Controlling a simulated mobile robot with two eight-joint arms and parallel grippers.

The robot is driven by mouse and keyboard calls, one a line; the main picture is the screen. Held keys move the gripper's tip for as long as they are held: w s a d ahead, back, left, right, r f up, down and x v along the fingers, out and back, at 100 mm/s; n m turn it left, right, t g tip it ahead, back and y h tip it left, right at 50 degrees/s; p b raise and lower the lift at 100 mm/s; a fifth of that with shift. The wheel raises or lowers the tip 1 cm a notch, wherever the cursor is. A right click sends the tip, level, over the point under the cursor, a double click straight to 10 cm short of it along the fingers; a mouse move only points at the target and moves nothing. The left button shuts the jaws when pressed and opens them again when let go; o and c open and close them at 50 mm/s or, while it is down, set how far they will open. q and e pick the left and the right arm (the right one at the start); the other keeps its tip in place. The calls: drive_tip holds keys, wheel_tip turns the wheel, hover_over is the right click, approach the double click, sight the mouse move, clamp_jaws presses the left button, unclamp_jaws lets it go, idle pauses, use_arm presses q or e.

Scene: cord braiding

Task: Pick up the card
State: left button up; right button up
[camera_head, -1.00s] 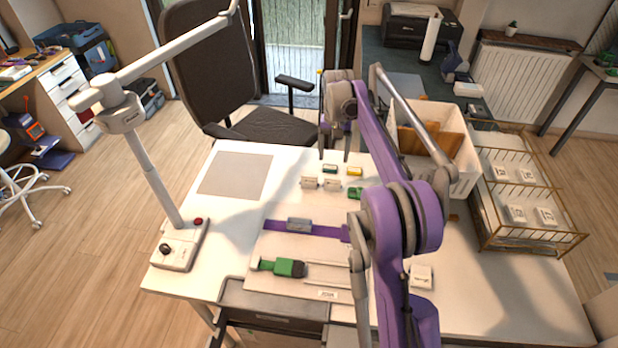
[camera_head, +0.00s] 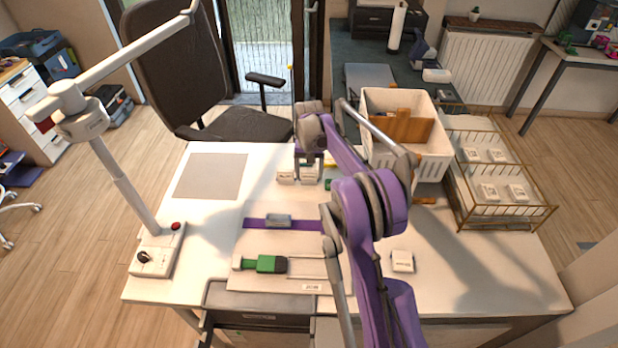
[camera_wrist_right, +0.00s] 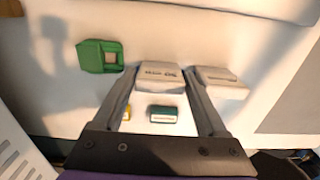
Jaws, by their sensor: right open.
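My right gripper (camera_head: 310,174) is open over the far part of the white table. In the right wrist view its two fingers (camera_wrist_right: 163,85) stand either side of a pale, flat block with a dark label (camera_wrist_right: 160,76), which looks like a card or card holder. I cannot tell whether they touch it. A second similar pale block (camera_wrist_right: 220,80) lies just right of the fingers; it also shows in the head view (camera_head: 286,178), left of the gripper. Which one is the card is unclear. My left gripper is not in view.
A green square piece (camera_wrist_right: 98,56), a dark green block (camera_wrist_right: 163,114) and a yellow piece (camera_wrist_right: 126,112) lie close by. A grey block (camera_head: 278,220) sits on a purple strip. A white bin (camera_head: 435,165) and gold rack (camera_head: 508,219) stand right. A lamp (camera_head: 155,250) stands left.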

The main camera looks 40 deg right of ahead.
sight(309, 171)
drive_tip(key=c, duration=1)
drive_tip(key=shift+o, duration=0.2)
drive_tip(key=shift+r, duration=0.15)
wheel_tip(309, 171, up, 10)
drive_tip(key=shift+f, duration=0.1)
